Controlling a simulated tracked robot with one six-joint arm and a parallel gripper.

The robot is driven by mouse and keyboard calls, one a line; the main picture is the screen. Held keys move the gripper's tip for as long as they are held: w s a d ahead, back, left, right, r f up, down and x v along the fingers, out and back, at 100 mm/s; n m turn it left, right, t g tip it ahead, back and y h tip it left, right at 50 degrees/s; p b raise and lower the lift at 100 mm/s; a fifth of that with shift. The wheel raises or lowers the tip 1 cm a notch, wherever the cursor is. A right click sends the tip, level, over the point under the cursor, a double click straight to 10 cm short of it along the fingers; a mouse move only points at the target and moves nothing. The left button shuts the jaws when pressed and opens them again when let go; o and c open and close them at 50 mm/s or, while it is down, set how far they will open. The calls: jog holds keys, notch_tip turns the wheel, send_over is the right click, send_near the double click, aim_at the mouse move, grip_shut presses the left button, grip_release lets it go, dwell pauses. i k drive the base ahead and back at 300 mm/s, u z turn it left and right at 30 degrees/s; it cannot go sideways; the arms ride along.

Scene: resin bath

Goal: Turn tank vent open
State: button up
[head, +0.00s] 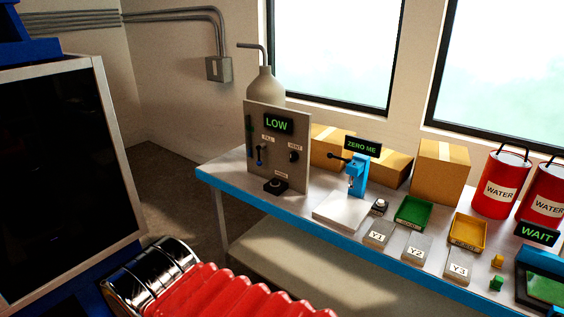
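A grey upright panel (296,178) stands at the left end of the bench in the head view. A green LOW display (278,123) is at its top. A small dark vent knob (294,157) sits on the panel's right side under a small label that seems to read VENT. I cannot tell which way the knob is turned. A grey tank (265,84) with a bent pipe rises behind the panel. My gripper is not in view.
A blue press (357,174) with a ZERO ME display stands right of the panel. Further right are a green tray (428,203), a yellow tray (484,228), grey Y1, Y2 and Y3 blocks, cardboard boxes and red WATER cans. The floor left of the bench (218,172) looks clear.

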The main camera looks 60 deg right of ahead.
aim_at(294, 156)
jog(key=z, duration=0.05)
jog(key=i, duration=1)
jog(key=u, duration=0.05)
